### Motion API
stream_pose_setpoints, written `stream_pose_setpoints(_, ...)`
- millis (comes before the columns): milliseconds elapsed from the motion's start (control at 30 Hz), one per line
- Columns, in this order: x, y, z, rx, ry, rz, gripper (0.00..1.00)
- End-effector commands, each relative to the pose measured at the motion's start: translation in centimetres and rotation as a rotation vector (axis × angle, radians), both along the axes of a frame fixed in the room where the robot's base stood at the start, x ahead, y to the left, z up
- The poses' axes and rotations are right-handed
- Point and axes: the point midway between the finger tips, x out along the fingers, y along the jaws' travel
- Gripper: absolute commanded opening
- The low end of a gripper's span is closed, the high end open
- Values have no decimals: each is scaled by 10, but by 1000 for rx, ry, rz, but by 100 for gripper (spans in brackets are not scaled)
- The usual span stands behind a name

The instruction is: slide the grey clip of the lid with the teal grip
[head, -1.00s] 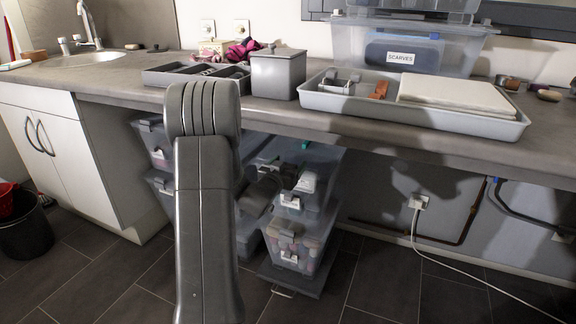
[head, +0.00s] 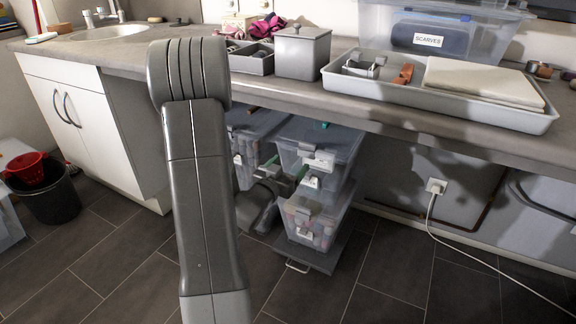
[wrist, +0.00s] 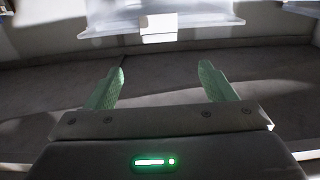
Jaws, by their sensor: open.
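Under the counter, the upper right bin's translucent lid (head: 335,138) carries a small teal grip (head: 323,125), partly cut off by the counter edge. A grey clip (head: 318,153) shows at the front of that lid, above a white label. My gripper (wrist: 160,85) is open and empty, its two green fingers apart. In the head view it is small and partly hidden by my wrist, in front of the bin stack. In the wrist view a translucent bin with a white label (wrist: 158,26) lies beyond the fingertips; I cannot tell which bin it is.
A second stack stands to the left, its lid with an orange-red grip (head: 252,111). A lower bin (head: 307,222) sits on a dark base with a handle. The counter (head: 400,118) overhangs the bins. Floor (head: 370,270) in front is clear.

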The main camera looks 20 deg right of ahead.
Motion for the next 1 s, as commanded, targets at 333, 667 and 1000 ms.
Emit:
stream_pose_setpoints(333, 0, 0, 0, 0, 0, -1, 76)
stream_pose_setpoints(667, 27, -33, -2, 0, -3, -3, 76)
stream_pose_setpoints(1000, 71, -84, -2, -1, -3, -3, 76)
